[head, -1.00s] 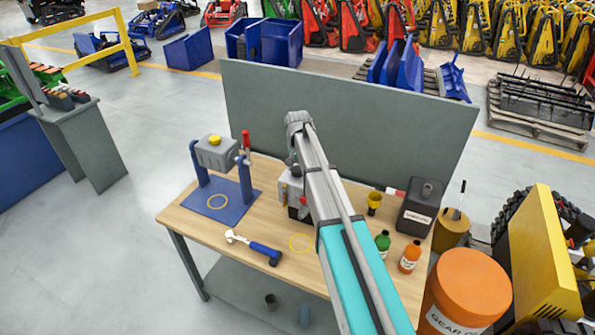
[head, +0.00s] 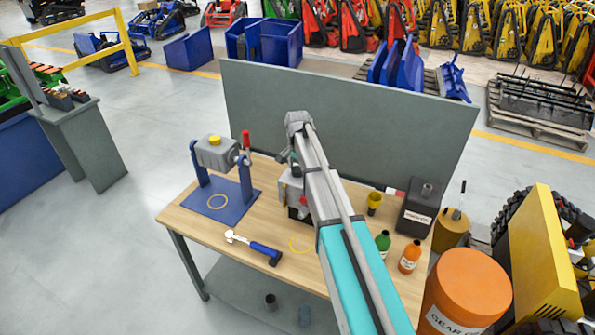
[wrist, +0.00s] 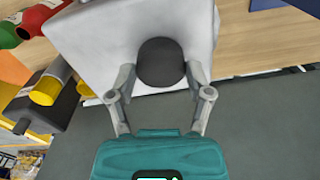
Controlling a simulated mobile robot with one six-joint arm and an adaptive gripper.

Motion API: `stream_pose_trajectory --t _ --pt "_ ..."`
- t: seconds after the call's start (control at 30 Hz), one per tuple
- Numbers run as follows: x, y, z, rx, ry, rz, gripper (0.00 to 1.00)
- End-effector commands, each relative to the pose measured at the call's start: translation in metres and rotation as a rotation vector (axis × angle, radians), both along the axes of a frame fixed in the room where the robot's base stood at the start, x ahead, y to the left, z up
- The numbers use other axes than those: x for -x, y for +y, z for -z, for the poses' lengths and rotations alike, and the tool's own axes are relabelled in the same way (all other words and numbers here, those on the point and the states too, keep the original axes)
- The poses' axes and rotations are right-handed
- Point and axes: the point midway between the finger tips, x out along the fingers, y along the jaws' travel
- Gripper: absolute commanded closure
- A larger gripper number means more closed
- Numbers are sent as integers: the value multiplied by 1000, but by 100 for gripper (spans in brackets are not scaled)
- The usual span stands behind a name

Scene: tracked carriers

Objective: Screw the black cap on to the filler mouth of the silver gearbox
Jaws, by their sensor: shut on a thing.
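The black cap (wrist: 160,62) is between the two fingers of my gripper (wrist: 160,73) in the wrist view, and my gripper is shut on it. The silver gearbox (wrist: 92,38) lies right behind the cap, with its pale face filling the upper middle. The cap covers whatever is under it, so I cannot see the filler mouth or tell whether the cap touches it. In the head view my arm hides most of the gearbox (head: 293,192) and the cap.
A blue stand (head: 240,197) holds a grey unit with a yellow cap at the table's left. A hammer (head: 254,247) lies in front. A grey panel (head: 400,130) closes the back.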

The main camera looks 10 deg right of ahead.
Motion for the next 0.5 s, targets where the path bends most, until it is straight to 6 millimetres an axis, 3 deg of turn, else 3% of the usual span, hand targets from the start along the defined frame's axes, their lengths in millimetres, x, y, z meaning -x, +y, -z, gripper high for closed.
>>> stream_pose_trajectory --t 0.5 --pt "5 -1 2 1 10 393 92"
